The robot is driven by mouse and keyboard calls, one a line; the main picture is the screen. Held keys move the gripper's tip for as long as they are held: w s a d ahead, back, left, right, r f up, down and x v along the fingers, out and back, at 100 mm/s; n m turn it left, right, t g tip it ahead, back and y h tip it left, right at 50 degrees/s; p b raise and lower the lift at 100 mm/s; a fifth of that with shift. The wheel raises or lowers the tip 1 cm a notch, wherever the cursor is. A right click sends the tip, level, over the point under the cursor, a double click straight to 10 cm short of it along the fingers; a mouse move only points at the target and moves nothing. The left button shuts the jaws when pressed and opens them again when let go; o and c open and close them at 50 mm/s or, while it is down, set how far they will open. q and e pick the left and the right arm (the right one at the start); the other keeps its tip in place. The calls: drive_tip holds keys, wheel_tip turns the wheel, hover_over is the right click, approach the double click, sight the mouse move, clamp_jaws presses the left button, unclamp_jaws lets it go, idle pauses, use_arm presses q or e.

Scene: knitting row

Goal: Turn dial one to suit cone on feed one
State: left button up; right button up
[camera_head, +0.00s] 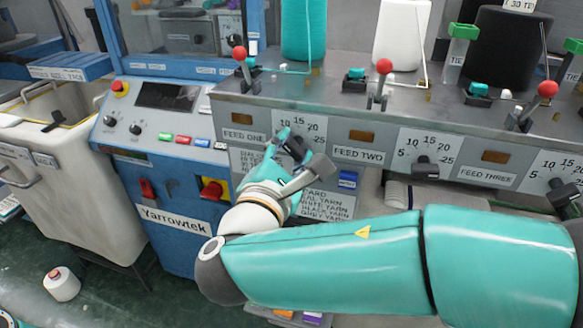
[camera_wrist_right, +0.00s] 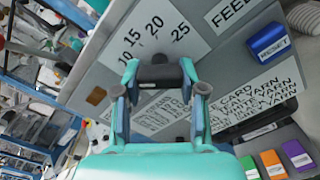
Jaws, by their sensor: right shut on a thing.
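Dial one (camera_head: 303,127) is a white plate marked 10, 15, 20 on the grey panel beside the FEED ONE label (camera_head: 244,136). Its dark knob (camera_wrist_right: 160,73) sits between the fingers of my right gripper (camera_wrist_right: 160,68), which is shut on it. In the head view my right gripper (camera_head: 289,143) covers the knob and the plate's lower part. I cannot tell where the knob points. A teal cone (camera_head: 303,28) stands on the machine top above feed one. A white card (camera_head: 325,202) with yarn lines, partly hidden by my gripper, hangs below. My left gripper is not in view.
Red-knobbed levers (camera_head: 384,67) stand along the machine's top edge. Dial two (camera_head: 425,157) and dial three (camera_head: 560,186) are to the right. A blue RESET button (camera_head: 348,180) is close to my right gripper. A blue control box (camera_head: 160,130) stands left.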

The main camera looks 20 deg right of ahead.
drive_tip(key=shift+f+m+b, duration=0.1)
drive_tip(key=shift+m+b, duration=0.4)
drive_tip(key=shift+m, duration=0.1)
drive_tip(key=o, duration=1.2)
drive_tip(key=shift+c, duration=0.2)
drive_tip(key=v, duration=1.2)
